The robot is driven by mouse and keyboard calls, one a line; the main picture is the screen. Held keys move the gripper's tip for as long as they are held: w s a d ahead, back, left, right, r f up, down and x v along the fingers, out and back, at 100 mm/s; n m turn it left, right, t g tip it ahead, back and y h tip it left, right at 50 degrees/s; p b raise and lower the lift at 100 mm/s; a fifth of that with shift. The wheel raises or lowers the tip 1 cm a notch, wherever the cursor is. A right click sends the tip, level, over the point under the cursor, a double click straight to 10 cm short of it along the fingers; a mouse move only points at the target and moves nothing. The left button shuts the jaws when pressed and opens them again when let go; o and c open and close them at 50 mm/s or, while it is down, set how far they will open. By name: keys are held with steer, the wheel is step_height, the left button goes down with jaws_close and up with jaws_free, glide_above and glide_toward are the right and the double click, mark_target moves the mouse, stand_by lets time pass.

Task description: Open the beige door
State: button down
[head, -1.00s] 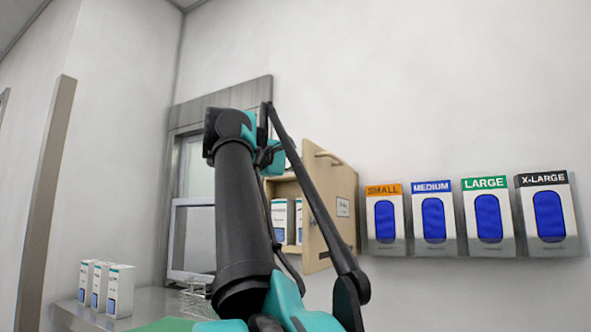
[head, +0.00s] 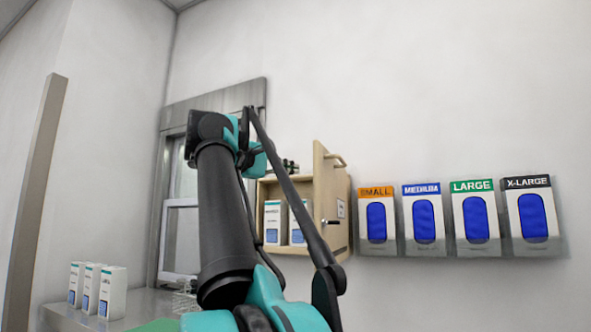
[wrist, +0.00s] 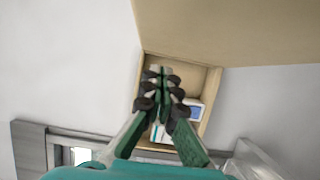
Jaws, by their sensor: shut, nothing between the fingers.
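The beige door (head: 328,225) belongs to a small beige wall cabinet (head: 262,190). It stands swung well out from the cabinet, with its bar handle (head: 334,160) on the right face. In the wrist view the door (wrist: 245,35) fills the upper right, and the open cabinet (wrist: 190,73) lies behind the fingers. My gripper (wrist: 162,72) is shut and empty, in front of the cabinet opening on the inner side of the door. In the head view its dark fingers (head: 289,165) show just left of the door's upper part; the arm hides part of it.
White boxes (head: 273,222) stand inside the cabinet. Glove dispensers (head: 425,218) hang on the wall to the right. More white boxes (head: 97,289) stand on the metal counter (head: 150,303) at lower left. A framed window (head: 178,235) is left of the cabinet.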

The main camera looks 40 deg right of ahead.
steer(key=s+a, duration=0.2)
steer(key=a, duration=0.6)
steer(key=shift+a, duration=0.1)
